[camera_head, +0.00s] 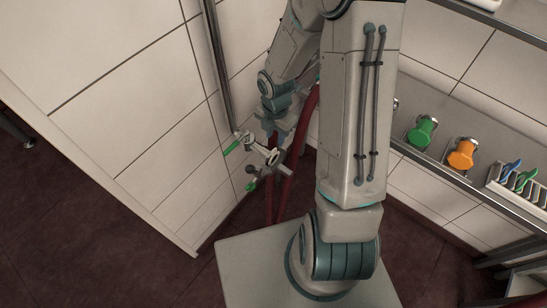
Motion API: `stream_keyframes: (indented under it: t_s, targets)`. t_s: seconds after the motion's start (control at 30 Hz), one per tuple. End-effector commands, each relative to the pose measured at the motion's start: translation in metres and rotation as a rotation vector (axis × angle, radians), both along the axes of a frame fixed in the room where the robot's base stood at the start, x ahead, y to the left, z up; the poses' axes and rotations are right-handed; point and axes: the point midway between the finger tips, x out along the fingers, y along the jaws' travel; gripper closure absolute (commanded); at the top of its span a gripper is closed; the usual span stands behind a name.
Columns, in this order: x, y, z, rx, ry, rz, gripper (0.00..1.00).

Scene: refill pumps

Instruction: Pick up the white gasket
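I cannot make out a white gasket in the head view. My arm crosses the middle of the picture, and its body hides part of the wall and shelf. My gripper (273,140) is at the arm's lower end, left of my arm's column, close to grey pipe fittings (268,157) by the tiled wall. It is small and dark there, so I cannot tell whether its fingers are open or shut, or whether it touches the fittings.
Green-handled valves (232,147) sit by a vertical grey pipe (217,65). Red hoses (292,165) hang behind my arm. A wall shelf at right holds a green knob (422,131), an orange knob (461,154) and a white rack (497,184) with blue and green pieces.

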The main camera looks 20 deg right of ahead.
Motion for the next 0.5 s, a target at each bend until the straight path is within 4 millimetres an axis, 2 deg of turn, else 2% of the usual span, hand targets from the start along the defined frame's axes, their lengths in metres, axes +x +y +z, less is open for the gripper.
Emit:
stream_keyframes:
  t_s: [0.1,0.27,0.5]
  targets:
    - [0.000,0.000,-0.013,-0.001,0.001,0.001,0.70]
    - [-0.001,0.001,-0.021,-0.001,0.001,0.001,0.70]
    - [-0.002,0.005,-0.053,-0.001,0.003,0.000,0.70]
